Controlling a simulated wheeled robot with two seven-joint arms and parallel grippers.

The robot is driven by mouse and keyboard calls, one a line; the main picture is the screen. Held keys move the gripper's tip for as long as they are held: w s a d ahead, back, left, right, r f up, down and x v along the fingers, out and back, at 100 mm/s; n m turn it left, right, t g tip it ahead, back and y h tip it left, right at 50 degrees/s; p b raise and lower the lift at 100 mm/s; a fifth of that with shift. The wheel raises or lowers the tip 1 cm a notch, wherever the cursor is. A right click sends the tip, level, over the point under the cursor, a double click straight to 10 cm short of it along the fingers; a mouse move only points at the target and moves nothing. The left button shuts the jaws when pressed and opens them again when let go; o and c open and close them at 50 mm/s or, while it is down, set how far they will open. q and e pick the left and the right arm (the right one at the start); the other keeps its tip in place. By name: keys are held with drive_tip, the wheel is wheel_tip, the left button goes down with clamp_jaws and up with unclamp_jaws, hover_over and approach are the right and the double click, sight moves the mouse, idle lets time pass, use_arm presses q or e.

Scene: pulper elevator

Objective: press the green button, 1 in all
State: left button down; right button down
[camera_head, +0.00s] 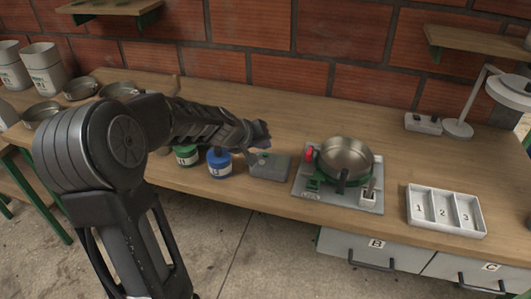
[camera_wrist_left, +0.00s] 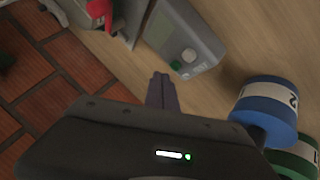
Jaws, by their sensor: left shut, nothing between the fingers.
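A grey control box (camera_head: 270,168) sits on the wooden counter, right of the blue container. My left gripper (camera_head: 264,138) is shut and empty, over the counter just behind the box. In the left wrist view its fingertips (camera_wrist_left: 161,76) are just left of the green button in the picture; I cannot tell whether they touch the box. My right gripper is not in view.
A blue container (camera_head: 219,168) and a green one (camera_head: 187,158) stand left of the box. A metal pot (camera_head: 346,157) on a grey stand with a red part is to its right. A white numbered tray (camera_head: 446,213) lies further right. A brick wall is behind.

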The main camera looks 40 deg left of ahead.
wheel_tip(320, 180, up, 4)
drive_tip(key=p, duration=0.4)
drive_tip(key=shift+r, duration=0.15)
idle(0.7)
